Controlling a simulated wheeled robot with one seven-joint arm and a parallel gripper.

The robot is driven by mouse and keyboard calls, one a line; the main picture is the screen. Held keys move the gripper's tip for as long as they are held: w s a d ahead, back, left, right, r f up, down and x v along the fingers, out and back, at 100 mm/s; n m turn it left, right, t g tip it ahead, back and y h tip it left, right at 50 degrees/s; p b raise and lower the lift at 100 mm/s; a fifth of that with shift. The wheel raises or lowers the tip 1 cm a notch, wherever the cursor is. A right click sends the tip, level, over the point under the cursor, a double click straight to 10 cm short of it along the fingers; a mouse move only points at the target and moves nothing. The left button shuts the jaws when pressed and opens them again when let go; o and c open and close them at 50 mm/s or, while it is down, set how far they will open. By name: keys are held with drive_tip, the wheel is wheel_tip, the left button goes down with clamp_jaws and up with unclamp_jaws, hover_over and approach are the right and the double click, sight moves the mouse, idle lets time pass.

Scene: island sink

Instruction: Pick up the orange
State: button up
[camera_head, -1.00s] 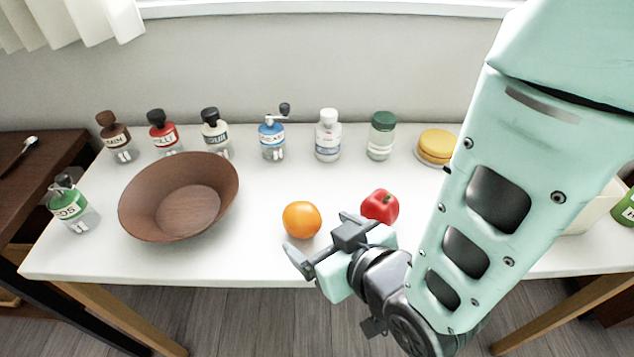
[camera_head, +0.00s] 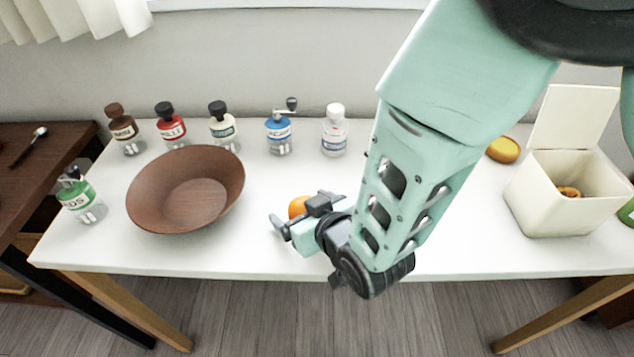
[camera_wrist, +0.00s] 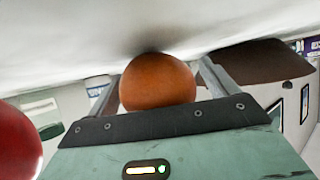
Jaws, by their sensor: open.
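The orange (camera_head: 297,207) sits on the white table near its front edge, mostly hidden behind my gripper in the head view. In the wrist view the orange (camera_wrist: 158,82) lies between the two fingers of my gripper (camera_wrist: 155,75). My gripper (camera_head: 298,210) is open, low over the table, with one finger on each side of the orange. I cannot tell whether either finger touches it.
A brown bowl (camera_head: 150,205) stands left of the orange. Several bottles, such as the blue grinder (camera_head: 279,134), line the back. A red pepper (camera_wrist: 18,140) is close beside my gripper. A white bin (camera_head: 545,205) with its lid up stands at the right.

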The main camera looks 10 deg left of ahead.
drive_tip(key=c, duration=1.2)
